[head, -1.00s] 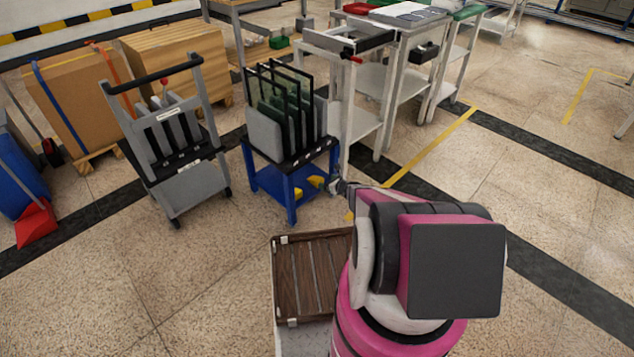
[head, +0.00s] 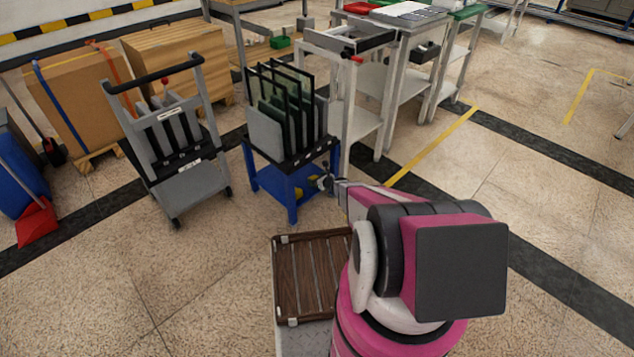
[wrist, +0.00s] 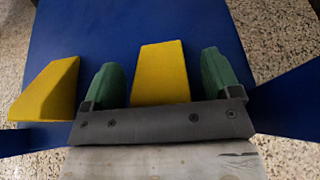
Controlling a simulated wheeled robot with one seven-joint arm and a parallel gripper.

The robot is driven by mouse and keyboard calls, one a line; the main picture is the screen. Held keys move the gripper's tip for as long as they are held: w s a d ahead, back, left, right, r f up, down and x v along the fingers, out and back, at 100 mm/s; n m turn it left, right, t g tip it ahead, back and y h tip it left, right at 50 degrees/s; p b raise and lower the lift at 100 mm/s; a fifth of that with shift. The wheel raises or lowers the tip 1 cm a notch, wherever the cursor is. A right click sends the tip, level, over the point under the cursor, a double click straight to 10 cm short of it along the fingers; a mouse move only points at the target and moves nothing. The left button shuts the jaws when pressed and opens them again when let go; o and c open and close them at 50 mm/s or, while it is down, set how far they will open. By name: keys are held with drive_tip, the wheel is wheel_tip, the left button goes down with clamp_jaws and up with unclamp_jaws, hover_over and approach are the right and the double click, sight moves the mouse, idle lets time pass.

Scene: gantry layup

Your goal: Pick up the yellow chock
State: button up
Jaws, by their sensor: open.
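A yellow wedge-shaped chock (wrist: 160,72) lies on the blue shelf (wrist: 110,30) in the wrist view. My gripper (wrist: 160,82) is open, with one green finger on each side of this chock and a visible gap at each side. A second yellow chock (wrist: 46,92) lies to the left, outside the left finger. In the head view, my gripper (head: 322,183) reaches into the lower level of the blue cart (head: 291,208), and a little yellow (head: 299,194) shows beside it. The chocks are mostly hidden there.
Dark upright panels (head: 285,110) stand in the cart's top, above the lower shelf. Blue cart legs flank my gripper. A white table (head: 366,125) stands close on the right, and a grey trolley (head: 190,185) on the left. A brown slatted tray (head: 312,275) is near my base.

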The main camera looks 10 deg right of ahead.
drive_tip(key=shift+w+a, duration=0.1)
drive_tip(key=c, duration=1.1)
drive_tip(key=shift+r, duration=0.1)
